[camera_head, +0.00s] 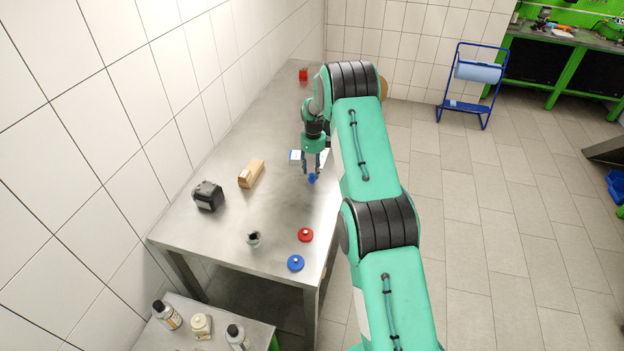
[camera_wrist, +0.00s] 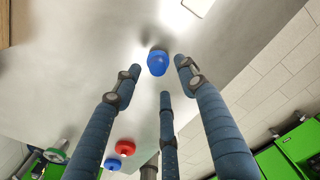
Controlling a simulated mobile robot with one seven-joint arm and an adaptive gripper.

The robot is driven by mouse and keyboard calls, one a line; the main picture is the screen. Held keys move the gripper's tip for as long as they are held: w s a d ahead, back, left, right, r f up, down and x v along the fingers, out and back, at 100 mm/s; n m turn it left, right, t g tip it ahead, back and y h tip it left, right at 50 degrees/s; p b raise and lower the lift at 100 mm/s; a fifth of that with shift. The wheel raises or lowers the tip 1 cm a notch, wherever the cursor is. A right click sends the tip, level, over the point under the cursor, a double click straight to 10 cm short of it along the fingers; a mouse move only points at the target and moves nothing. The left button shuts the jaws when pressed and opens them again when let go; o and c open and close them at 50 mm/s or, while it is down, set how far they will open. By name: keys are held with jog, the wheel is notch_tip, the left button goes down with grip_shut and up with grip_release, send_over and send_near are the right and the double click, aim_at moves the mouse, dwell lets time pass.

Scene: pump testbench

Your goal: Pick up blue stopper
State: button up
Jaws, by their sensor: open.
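The blue stopper (camera_head: 312,179) is on the metal table, near its right edge, directly below my gripper (camera_head: 311,169). In the wrist view the small, rounded blue stopper (camera_wrist: 158,62) lies between and just beyond the tips of my gripper (camera_wrist: 159,77). The fingers are spread, with one to its left, one to its right and one below it in the picture. They hold nothing. I cannot tell whether the fingertips are level with the stopper or still above it.
On the metal table (camera_head: 225,225) are a brown box (camera_head: 251,173), a black device (camera_head: 208,195), a small grey bottle (camera_head: 254,239), a red disc (camera_head: 305,235), a blue disc (camera_head: 295,263) and a far red object (camera_head: 303,75).

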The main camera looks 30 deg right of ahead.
aim_at(312, 174)
jog(key=shift+f, duration=0.25)
jog(key=shift+w+a+f+p, duration=0.1)
jog(key=shift+f+p, duration=0.1)
jog(key=shift+f, duration=1.05)
jog(key=shift+w+f+p, duration=0.1)
jog(key=shift+f+p, duration=0.1)
jog(key=shift+f, duration=1.05)
jog(key=c, duration=0.8)
